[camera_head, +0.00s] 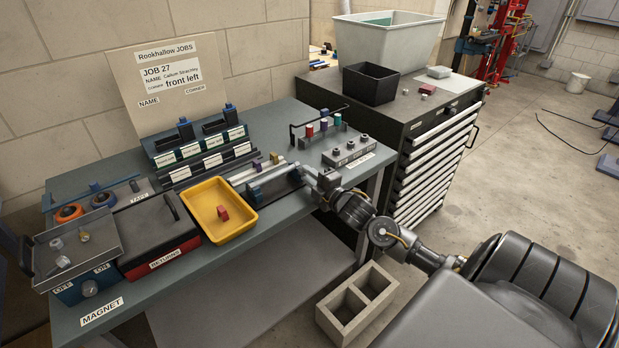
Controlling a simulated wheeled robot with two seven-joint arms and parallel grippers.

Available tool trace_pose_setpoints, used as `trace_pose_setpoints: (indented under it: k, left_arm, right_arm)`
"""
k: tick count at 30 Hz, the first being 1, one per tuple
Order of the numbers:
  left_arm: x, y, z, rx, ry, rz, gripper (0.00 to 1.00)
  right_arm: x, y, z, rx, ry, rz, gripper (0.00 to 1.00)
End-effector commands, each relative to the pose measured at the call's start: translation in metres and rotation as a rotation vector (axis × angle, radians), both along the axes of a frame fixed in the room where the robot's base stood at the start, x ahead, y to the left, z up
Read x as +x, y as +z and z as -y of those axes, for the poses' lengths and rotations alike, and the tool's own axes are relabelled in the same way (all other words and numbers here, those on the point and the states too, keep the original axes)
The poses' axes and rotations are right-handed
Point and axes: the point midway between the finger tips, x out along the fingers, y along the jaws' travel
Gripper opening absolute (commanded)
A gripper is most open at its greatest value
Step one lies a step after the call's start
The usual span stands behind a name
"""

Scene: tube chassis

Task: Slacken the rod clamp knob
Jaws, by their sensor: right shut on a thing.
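My right arm comes in from the right, and its gripper (312,178) is at the right end of the rod clamp (276,188) on the bench. The jaws are shut on what appears to be the rod clamp knob, which the gripper hides. Pale rods (243,176) lie beside the clamp, just behind it. The clamp is a dark, long block with a blue part at its left end. My left gripper is not in view.
A yellow tray (212,231) with a red block (223,213) stands left of the clamp. Behind are a labelled rack (200,150) and a block with several knobs (349,151). A drawer cabinet (433,150) stands right of the bench. A hollow concrete block (343,313) is on the floor.

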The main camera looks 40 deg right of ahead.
Motion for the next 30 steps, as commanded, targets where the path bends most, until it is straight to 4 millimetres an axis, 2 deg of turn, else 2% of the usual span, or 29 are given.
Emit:
trace_pose_setpoints:
  k: [18, 30]
  left_arm:
    - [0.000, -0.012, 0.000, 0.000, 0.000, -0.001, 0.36]
    - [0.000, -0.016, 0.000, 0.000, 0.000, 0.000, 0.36]
  right_arm:
    - [0.000, 0.001, -0.001, -0.529, 0.001, -0.011, 0.00]
    - [0.000, 0.002, -0.001, -0.684, 0.001, -0.014, 0.00]
